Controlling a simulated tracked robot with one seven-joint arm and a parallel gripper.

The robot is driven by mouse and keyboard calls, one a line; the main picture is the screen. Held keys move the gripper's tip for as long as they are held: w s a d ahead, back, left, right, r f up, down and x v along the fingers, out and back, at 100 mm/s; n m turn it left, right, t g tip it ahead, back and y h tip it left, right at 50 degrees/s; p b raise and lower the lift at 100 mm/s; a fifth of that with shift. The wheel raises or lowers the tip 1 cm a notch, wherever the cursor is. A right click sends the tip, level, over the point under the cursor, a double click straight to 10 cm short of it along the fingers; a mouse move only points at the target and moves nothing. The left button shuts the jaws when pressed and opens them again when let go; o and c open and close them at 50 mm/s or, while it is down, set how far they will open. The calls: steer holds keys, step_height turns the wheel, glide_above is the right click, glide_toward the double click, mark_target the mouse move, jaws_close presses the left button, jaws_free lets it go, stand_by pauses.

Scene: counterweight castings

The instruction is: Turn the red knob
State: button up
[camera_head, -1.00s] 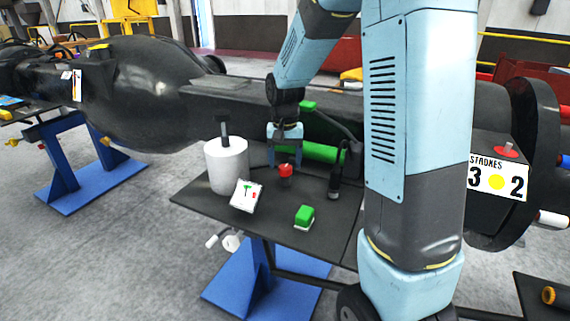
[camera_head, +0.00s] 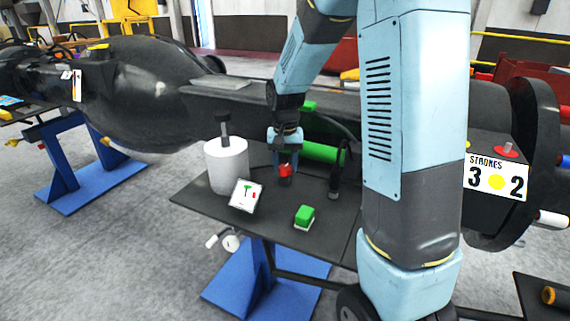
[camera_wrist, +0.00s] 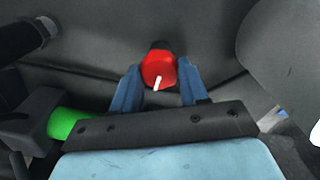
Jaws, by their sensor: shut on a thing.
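The red knob (camera_head: 285,170) stands on the dark shelf (camera_head: 325,215) in the middle of the head view. In the wrist view the red knob (camera_wrist: 158,69) shows a white mark pointing down and slightly left. My gripper (camera_head: 285,163) comes down from above onto the knob. In the wrist view my gripper (camera_wrist: 158,80) has one blue finger on each side of the knob and is shut on it. The fingers cover parts of the knob's sides.
A white cylinder (camera_head: 226,166) with a dark handle and a small card (camera_head: 246,195) stand left of the knob. A green button (camera_head: 304,216) is in front right. A green cylinder (camera_head: 322,152) lies behind, and a dark upright lever (camera_head: 335,180) stands close on the right.

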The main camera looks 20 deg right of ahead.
steer(key=shift+c, duration=0.7)
steer(key=shift+n, duration=0.3)
steer(key=n, duration=0.3)
steer(key=shift+n, duration=0.3)
steer(key=n, duration=0.4)
steer(key=shift+n, duration=0.3)
steer(key=n, duration=0.4)
steer(key=shift+n, duration=2.1)
